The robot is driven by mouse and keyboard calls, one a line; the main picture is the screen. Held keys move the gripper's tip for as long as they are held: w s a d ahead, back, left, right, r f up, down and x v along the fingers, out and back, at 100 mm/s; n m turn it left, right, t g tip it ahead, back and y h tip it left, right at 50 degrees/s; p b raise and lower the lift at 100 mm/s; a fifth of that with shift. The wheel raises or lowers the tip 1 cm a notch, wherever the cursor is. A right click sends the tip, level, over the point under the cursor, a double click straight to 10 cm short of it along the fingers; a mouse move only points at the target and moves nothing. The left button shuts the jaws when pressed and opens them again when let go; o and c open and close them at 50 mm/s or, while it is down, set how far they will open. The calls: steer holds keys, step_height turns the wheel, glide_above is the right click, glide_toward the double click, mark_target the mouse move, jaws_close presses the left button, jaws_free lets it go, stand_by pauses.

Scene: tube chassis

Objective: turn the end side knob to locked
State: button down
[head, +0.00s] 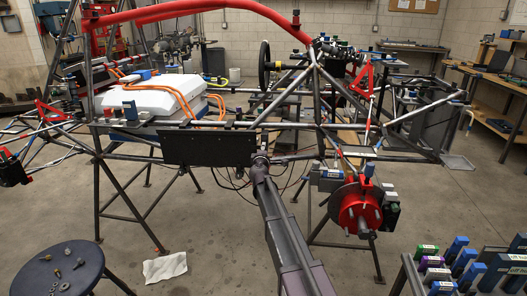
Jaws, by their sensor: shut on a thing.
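My arm reaches up from the bottom middle of the head view. My gripper (261,159) is at its far end, small and dark, by the right end of a flat black panel (208,149) on the tube chassis. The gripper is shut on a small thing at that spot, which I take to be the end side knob. The knob itself is hidden by the gripper and wrist, so its angle and any locked mark cannot be read.
Chassis tubes (125,195) surround the panel, with thin cables hanging beneath it. A red brake disc hub (358,205) stands to the right of my arm. A round stool (55,275) with small hardware is at lower left. A white cloth (165,267) lies on open floor.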

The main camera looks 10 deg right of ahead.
steer(key=shift+w, duration=0.15)
steer(key=shift+c, duration=1.5)
jaws_free()
steer(key=shift+s, duration=0.25)
steer(key=v, duration=1.1)
steer(key=shift+s, duration=0.35)
